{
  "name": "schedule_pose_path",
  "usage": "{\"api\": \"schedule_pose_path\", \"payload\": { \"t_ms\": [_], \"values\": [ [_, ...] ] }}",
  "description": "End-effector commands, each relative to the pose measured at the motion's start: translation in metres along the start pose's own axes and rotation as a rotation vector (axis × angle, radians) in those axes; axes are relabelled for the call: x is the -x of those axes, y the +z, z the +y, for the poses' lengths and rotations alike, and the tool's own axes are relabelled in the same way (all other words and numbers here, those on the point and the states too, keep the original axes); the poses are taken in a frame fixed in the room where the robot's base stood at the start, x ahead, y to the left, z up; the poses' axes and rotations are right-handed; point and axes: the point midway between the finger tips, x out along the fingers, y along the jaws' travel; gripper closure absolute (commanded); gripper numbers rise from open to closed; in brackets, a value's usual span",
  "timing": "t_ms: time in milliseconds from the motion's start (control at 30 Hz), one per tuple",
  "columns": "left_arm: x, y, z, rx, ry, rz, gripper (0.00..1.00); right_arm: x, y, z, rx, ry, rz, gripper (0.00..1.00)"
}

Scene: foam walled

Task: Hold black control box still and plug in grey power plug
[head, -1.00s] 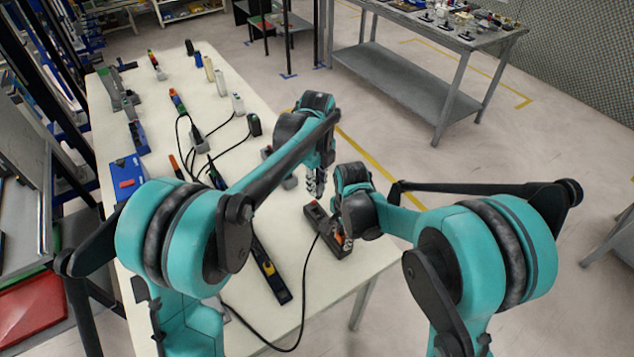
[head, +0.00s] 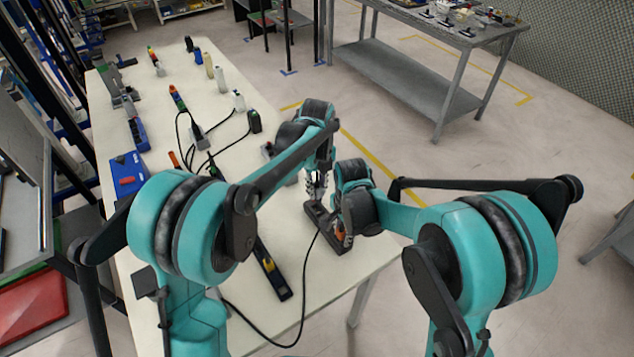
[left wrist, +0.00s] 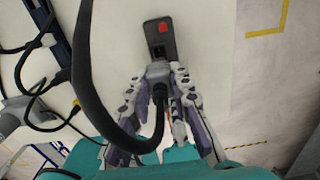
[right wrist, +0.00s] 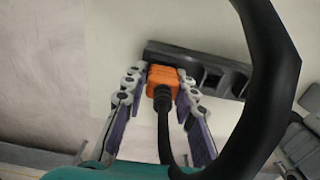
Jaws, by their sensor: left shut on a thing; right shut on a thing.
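The black control box (head: 323,221) lies on the white table near its right edge. In the right wrist view the box (right wrist: 212,74) shows a row of openings and an orange plug (right wrist: 162,78) at one end. My right gripper (right wrist: 163,76) is shut on that orange plug, a finger on each side. My left gripper (left wrist: 158,78) is shut on the grey power plug (left wrist: 157,71), whose thick black cable arches past the camera. A black box end with a red button (left wrist: 163,27) shows just beyond the plug. I cannot tell whether the plug touches the box.
A long black bar tool (head: 272,270) lies left of the box. A black cable (head: 303,285) runs from the box along the table front. Several chargers, cables and blue devices (head: 138,134) fill the table's left side. The table's right edge is close to my right gripper.

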Motion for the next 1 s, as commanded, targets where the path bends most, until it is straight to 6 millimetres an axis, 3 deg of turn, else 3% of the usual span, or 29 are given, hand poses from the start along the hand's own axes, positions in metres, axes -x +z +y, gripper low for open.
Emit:
{"api": "schedule_pose_path", "payload": {
  "t_ms": [400, 1000],
  "values": [
    [-0.029, 0.000, 0.000, 0.000, 0.000, 0.000, 1.00, -0.001, 0.000, 0.001, 0.000, 0.001, -0.001, 1.00],
    [-0.031, 0.000, 0.000, 0.000, 0.000, 0.000, 1.00, -0.001, 0.000, 0.001, 0.000, 0.001, -0.001, 1.00]
  ]
}}
